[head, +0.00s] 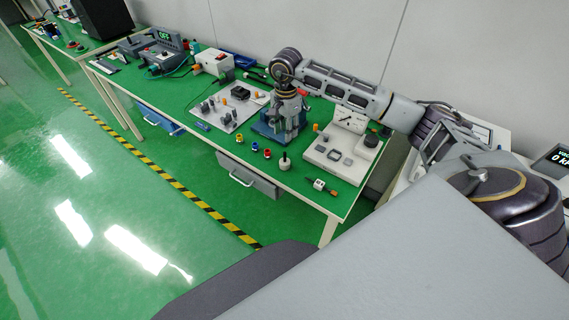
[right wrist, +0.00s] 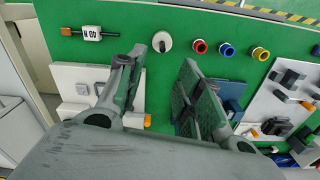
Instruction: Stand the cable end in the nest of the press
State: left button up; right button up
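The blue press (head: 268,129) stands near the front edge of the green bench, partly hidden behind my right gripper. It also shows in the right wrist view (right wrist: 234,90), beside the right-hand finger. My right gripper (head: 290,130) points down over the bench by the press. In the right wrist view its two fingers (right wrist: 162,68) are apart, with only bare green bench between them. A white round piece with a dark stem (head: 284,163) stands just beyond the fingertips in the right wrist view (right wrist: 162,42). I cannot tell which piece is the cable end. The press nest is hidden.
A rod tagged 40 N (right wrist: 92,33) lies near the bench corner. A white fixture board (head: 335,162) and a pale board of parts (head: 222,117) flank the press.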

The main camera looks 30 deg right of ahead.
dwell(0.3)
jog(key=p, duration=0.1)
send_over(285, 161)
jog(key=shift+d+f, duration=0.1)
jog(key=shift+f, duration=4.25)
jog(key=shift+w+f+p, duration=0.15)
jog(key=shift+f+p, duration=0.25)
jog(key=shift+f, duration=0.5)
jog(key=shift+w+f+p, duration=0.1)
jog(key=shift+f+p, duration=0.2)
jog(key=shift+f, duration=1.4)
grip_shut()
